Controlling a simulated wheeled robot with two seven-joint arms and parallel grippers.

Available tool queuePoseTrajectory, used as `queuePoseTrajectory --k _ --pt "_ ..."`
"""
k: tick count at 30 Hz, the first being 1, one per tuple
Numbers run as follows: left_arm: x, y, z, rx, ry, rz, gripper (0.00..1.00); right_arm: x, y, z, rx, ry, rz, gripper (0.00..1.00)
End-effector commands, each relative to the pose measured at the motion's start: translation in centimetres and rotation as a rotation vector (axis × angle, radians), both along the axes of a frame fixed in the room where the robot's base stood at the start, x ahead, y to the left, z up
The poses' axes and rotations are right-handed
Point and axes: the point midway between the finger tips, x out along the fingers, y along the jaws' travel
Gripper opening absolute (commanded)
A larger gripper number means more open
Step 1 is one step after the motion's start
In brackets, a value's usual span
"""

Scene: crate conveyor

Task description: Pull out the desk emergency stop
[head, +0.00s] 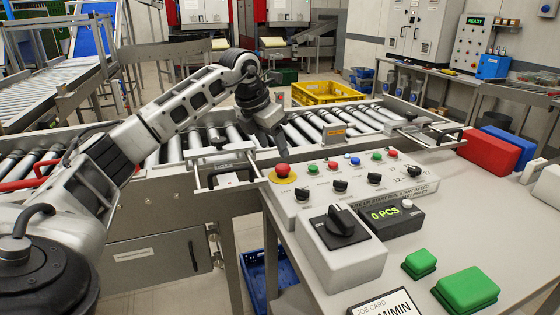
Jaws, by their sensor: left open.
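The desk emergency stop (282,170) is a red mushroom button on a yellow base at the left back corner of the grey control panel (318,204) on the desk. My left arm reaches in from the left, over the front of the roller conveyor. My left gripper (279,146) points down just behind and above the button, open and apart from it as far as I can see. Its fingers are small and dark, so their exact gap is hard to see. My right gripper is not in view.
A rotary switch box (340,246), a counter display (384,213) and green blocks (467,290) stand on the desk (411,249). Red (488,153) and blue (513,143) bins are at the right. The roller conveyor (312,129) runs behind, with a yellow crate (325,93) beyond.

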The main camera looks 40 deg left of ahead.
Motion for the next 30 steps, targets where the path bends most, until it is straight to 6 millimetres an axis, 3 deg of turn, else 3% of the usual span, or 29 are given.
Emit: queuePoseTrajectory --k 3,9,22,23,28,30 --pt "0.9 -0.2 -2.3 -0.002 0.003 -0.001 0.55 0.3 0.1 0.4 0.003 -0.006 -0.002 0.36" --pt "2.0 -0.3 -4.8 -0.002 0.001 -0.001 0.55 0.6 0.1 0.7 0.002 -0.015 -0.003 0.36" --pt "2.4 -0.2 -5.8 -0.001 -0.001 -0.001 0.55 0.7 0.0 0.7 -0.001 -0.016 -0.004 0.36" --pt "2.4 -0.2 -5.8 -0.001 -0.001 -0.001 0.49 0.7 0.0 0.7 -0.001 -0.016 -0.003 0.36" --pt "2.4 -0.2 -5.8 -0.001 -0.001 0.0 0.02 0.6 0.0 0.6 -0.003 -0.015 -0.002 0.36" --pt "2.4 -0.2 -5.7 -0.001 -0.001 0.0 0.0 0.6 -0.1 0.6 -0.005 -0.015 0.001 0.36"
